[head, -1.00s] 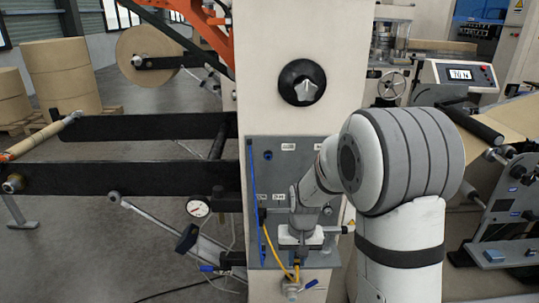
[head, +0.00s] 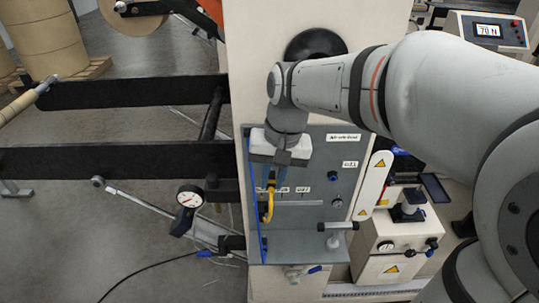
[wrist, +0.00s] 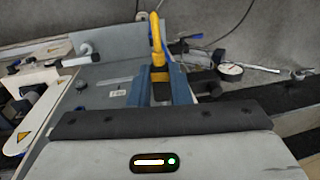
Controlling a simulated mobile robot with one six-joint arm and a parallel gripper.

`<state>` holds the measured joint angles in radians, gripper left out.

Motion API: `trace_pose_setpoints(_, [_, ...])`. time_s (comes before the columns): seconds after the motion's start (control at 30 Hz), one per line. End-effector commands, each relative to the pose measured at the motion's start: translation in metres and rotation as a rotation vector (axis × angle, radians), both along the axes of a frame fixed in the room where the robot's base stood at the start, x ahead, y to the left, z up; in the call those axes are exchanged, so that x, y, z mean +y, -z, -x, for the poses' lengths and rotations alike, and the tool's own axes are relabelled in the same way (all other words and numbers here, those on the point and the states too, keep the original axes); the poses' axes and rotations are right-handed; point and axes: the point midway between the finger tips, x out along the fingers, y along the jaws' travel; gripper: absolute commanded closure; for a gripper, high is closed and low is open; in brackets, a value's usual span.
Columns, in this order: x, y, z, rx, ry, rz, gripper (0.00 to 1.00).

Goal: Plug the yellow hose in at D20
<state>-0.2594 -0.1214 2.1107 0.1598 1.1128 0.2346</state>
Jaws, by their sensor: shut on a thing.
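The yellow hose (head: 267,208) hangs in a short bend just below my gripper (head: 268,182), in front of the left part of the grey panel (head: 300,225). My gripper is shut on the hose's end, with its fingers pointing down. The wrist view shows the hose (wrist: 156,35) rising from between my blue fingers (wrist: 160,80). The hose's tip is hidden between the fingers. A dark blue port (head: 333,177) sits on the panel to the right. Small white labels (head: 303,190) are beside the gripper; I cannot read D20 on any of them.
A grey handle (head: 338,227) stands out at lower right. A pressure gauge (head: 190,197) and black beams (head: 120,163) are at left. A white machine (head: 395,240) stands at right.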

Motion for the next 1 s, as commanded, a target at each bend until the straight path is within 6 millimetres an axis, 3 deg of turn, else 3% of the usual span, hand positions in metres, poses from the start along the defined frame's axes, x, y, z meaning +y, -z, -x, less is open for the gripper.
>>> trace_pose_setpoints(0.7, [0.000,0.000,-0.043,0.000,-0.003,0.000,1.00])
trace_pose_setpoints(1.0, [-0.001,0.000,-0.052,-0.001,-0.004,0.000,1.00])
